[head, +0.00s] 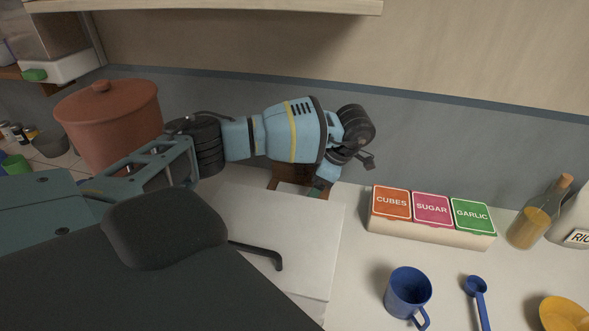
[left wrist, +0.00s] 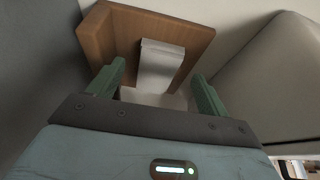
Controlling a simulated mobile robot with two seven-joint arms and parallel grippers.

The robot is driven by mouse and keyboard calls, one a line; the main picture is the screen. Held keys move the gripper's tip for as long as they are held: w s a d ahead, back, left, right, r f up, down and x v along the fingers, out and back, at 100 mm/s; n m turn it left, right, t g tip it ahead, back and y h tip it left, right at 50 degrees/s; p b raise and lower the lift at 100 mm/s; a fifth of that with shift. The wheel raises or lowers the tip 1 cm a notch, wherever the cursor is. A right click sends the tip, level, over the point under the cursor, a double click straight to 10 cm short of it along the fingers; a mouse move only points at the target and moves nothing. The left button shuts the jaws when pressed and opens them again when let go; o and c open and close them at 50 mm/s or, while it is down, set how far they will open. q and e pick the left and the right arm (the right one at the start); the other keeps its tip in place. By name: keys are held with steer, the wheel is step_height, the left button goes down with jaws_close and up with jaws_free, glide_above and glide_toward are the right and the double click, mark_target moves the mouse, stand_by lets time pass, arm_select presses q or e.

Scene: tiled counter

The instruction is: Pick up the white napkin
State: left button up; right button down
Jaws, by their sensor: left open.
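The white napkin (left wrist: 160,66) stands in a brown wooden holder (left wrist: 98,38) in the left wrist view. Its upper part rises against the wooden back, and a paler part lies lower, between my fingers. My left gripper (left wrist: 156,76) is open, with one green finger on each side of the napkin and a gap to each. In the head view, the left gripper (head: 322,186) points down beside the wooden holder (head: 290,172), which my arm partly covers. The napkin cannot be made out in the head view. My right gripper is not in view.
A white box-like surface (head: 315,245) stands in front of the holder. To the right are a labelled container set (head: 430,232), a blue mug (head: 405,291), a blue spoon (head: 478,295) and a bottle (head: 532,220). A reddish pot (head: 108,120) stands left. The wall is close behind.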

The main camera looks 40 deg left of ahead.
arm_select(q)
steer(key=shift+x, duration=1.5)
steer(key=c, duration=1.1)
steer(key=shift+o, duration=0.2)
steer(key=shift+r, duration=0.15)
